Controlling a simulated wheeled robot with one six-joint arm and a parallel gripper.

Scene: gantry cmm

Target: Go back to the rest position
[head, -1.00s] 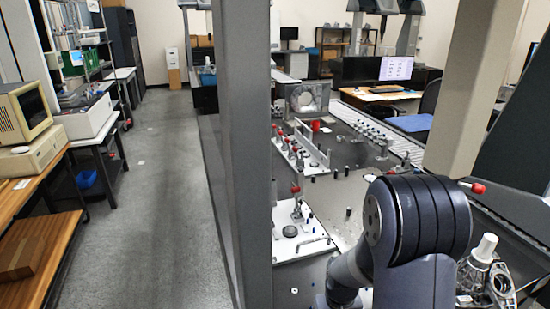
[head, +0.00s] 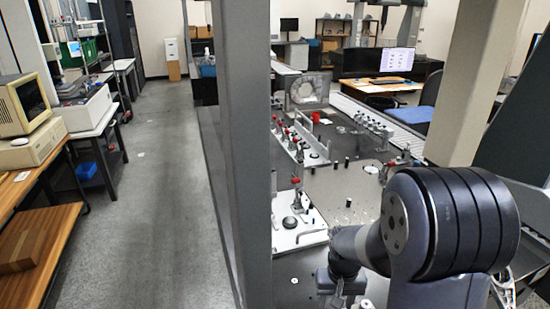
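My arm shows at the lower right of the head view, with a large dark ribbed joint over the granite table (head: 340,185). A narrower wrist link reaches left and down from it to the bottom edge. My gripper's fingers are below the frame or hidden, so I cannot see whether they hold anything. The wrist hangs just in front of a white fixture plate (head: 312,236) that bears a red-tipped clamp and a round black part.
A thick grey column (head: 243,150) stands left of the table and another (head: 485,80) stands at the right. Red-tipped clamps line a long fixture (head: 300,140). A red cup (head: 315,117) stands farther back. The floor aisle (head: 160,190) is clear beside the wooden bench (head: 50,240).

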